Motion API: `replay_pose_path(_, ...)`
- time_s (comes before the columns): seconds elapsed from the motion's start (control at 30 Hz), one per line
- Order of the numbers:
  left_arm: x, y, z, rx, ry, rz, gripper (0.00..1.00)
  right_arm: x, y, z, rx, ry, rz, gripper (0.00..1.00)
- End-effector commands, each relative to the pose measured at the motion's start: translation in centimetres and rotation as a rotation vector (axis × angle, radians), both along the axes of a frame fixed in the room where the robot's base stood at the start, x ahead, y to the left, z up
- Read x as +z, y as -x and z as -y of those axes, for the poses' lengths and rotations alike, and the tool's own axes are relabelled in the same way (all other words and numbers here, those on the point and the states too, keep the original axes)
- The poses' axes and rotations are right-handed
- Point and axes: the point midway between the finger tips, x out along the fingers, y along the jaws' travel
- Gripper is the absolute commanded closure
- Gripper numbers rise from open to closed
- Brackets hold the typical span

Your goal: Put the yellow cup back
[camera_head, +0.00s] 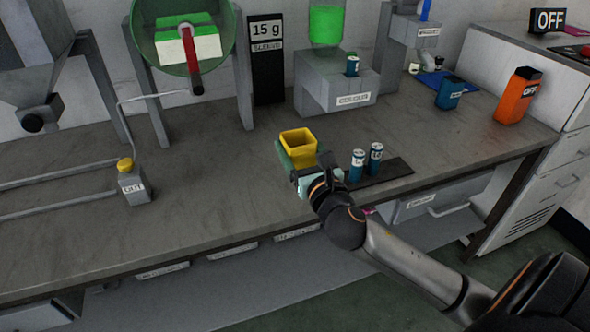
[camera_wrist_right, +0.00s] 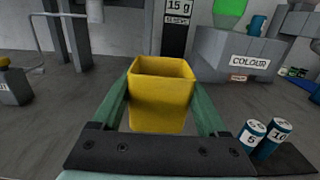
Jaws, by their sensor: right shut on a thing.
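The yellow cup (camera_head: 298,146) is a square, open-topped cup, upright over the front part of the grey workbench. My right gripper (camera_head: 297,153) is shut on it, with green fingers on either side of the cup. In the right wrist view the cup (camera_wrist_right: 161,92) sits between the two fingers (camera_wrist_right: 161,105). I cannot tell whether its base touches the bench. My left gripper is not in view.
Two blue-and-white cans (camera_head: 366,163) stand on a dark mat (camera_head: 398,168) just right of my gripper. The COLOUR dispenser (camera_head: 335,92) stands behind. A blue cup (camera_head: 449,92) and an orange container (camera_head: 517,97) are at the right.

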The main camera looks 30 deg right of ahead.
Motion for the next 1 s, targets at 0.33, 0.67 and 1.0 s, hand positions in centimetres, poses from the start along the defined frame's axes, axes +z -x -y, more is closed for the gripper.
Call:
replay_pose_path(0.33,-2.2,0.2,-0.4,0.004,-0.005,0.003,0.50,-5.6,-4.8,2.3,-0.001,0.000,0.001,1.00)
replay_pose_path(0.67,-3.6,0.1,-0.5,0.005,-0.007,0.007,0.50,-8.7,-5.7,2.7,0.000,-0.004,-0.002,1.00)
replay_pose_path(1.0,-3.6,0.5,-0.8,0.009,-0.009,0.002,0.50,-9.6,-5.6,2.7,0.001,0.001,0.000,1.00)
